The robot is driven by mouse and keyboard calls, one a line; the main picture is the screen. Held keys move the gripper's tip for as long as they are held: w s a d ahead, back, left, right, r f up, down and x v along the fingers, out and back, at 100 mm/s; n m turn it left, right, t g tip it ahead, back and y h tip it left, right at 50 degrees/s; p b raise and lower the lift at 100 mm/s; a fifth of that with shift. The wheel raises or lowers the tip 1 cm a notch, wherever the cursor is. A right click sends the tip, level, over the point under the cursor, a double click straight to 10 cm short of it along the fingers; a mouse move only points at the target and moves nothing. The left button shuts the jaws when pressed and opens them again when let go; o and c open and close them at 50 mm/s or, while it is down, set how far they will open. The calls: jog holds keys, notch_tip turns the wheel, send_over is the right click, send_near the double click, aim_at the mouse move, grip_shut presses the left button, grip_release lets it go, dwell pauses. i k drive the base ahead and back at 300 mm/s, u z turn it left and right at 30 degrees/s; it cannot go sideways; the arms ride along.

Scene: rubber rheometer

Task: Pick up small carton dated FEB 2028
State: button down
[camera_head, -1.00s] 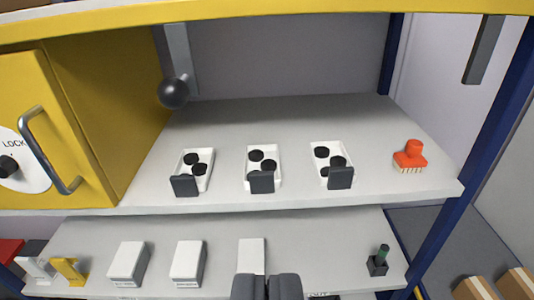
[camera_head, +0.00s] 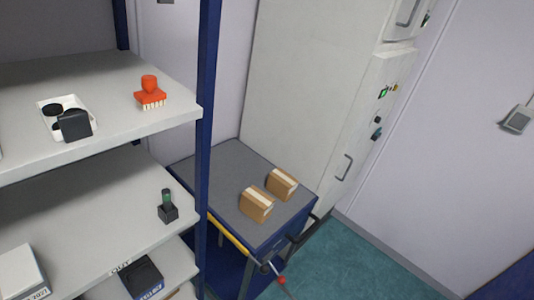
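Two small brown cartons with pale tape lie on the grey top of a blue cart (camera_head: 215,173). The nearer carton (camera_head: 256,204) is left of and below the farther carton (camera_head: 282,184). Each seems to have a pale label on its side, but any date is too small to read, so I cannot tell which is FEB 2028. My gripper is not in view.
A shelf rack with a blue post (camera_head: 207,130) stands at left, holding a white tray (camera_head: 45,104), an orange brush (camera_head: 150,93) and a small dark holder with a green-topped item (camera_head: 167,208). A tall pale cabinet (camera_head: 310,80) stands behind the cart. Teal floor (camera_head: 350,265) is open at lower right.

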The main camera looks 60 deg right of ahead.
aim_at(257, 205)
jog(key=k, duration=1.3)
jog(key=z, duration=1.2)
jog(key=i, duration=1)
jog(key=u, duration=0.1)
